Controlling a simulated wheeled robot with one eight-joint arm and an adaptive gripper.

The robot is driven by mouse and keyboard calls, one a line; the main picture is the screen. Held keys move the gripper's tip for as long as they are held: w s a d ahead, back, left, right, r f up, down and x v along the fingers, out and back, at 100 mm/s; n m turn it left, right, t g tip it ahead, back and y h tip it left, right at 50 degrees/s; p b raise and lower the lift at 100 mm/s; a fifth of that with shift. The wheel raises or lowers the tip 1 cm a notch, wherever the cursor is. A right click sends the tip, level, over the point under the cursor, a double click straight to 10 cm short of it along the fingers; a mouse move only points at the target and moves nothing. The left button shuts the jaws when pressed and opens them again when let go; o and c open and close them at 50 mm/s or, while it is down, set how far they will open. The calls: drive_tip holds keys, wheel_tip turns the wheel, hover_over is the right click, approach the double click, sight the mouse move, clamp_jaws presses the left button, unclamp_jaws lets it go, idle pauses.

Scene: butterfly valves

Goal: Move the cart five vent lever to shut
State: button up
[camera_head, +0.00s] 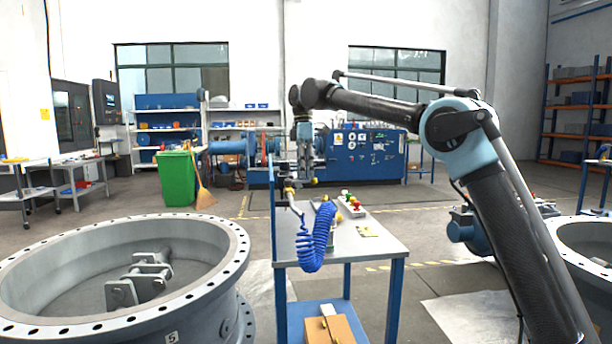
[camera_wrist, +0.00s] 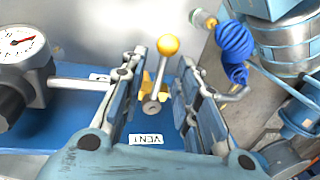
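The vent lever, with a yellow ball knob (camera_wrist: 168,45), a metal arm and a round pivot, stands above a white VENT label (camera_wrist: 145,139) in the wrist view. My gripper (camera_wrist: 158,75) is open, one finger on each side of the lever. Gaps show between the lever and both fingers, so neither clearly touches it. In the head view my gripper hangs at the cart (camera_head: 370,240)'s left edge, above a blue coiled hose (camera_head: 314,240). The lever is too small to tell apart surely there.
A dial gauge (camera_wrist: 20,45) with a pipe is left of my gripper in the wrist view. The hose (camera_wrist: 234,45) hangs at the right. A large flanged valve ring (camera_head: 225,262) marked 5 stands left of the cart. A cardboard box (camera_head: 330,329) lies on the lower shelf.

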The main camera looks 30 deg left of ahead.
wheel_tip(320, 180, up, 6)
drive_tip(key=w, duration=0.1)
drive_tip(key=shift+a+r, duration=0.2)
drive_tip(key=shift+a, duration=0.05)
drive_tip(key=shift+w, duration=0.1)
idle(0.4)
